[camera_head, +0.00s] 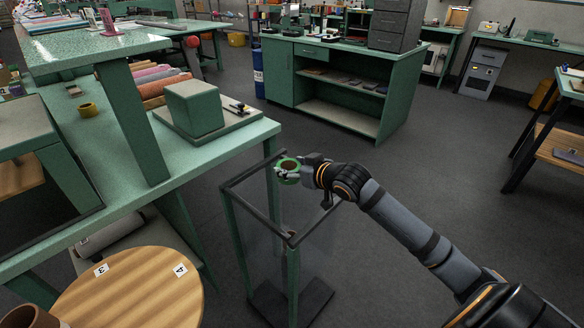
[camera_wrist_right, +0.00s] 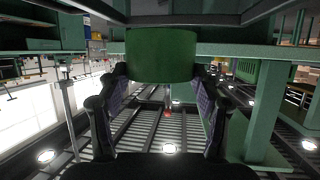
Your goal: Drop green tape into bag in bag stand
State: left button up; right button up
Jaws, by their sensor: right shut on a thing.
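The green tape (camera_head: 289,165) is a roll with a brown core. My right gripper (camera_head: 298,172) is shut on it and holds it above the bag stand's open top. In the right wrist view the green tape (camera_wrist_right: 161,55) sits between the two fingers of the right gripper (camera_wrist_right: 160,85). The bag stand (camera_head: 237,232) has a dark square rim on green posts and a dark base. A clear bag (camera_head: 262,222) hangs inside it, hard to make out. My left gripper is not in view.
A round wooden top (camera_head: 130,290) is at the lower left. A green shelf cabinet (camera_head: 345,85) stands behind. The floor to the right is mostly clear.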

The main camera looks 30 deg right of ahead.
aim_at(292, 168)
jog(key=shift+r, duration=0.15)
jog(key=o, duration=1.3)
jog(key=shift+c, duration=0.2)
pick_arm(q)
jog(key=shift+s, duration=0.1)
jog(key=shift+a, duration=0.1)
pick_arm(e)
notch_tip(292, 168, up, 10)
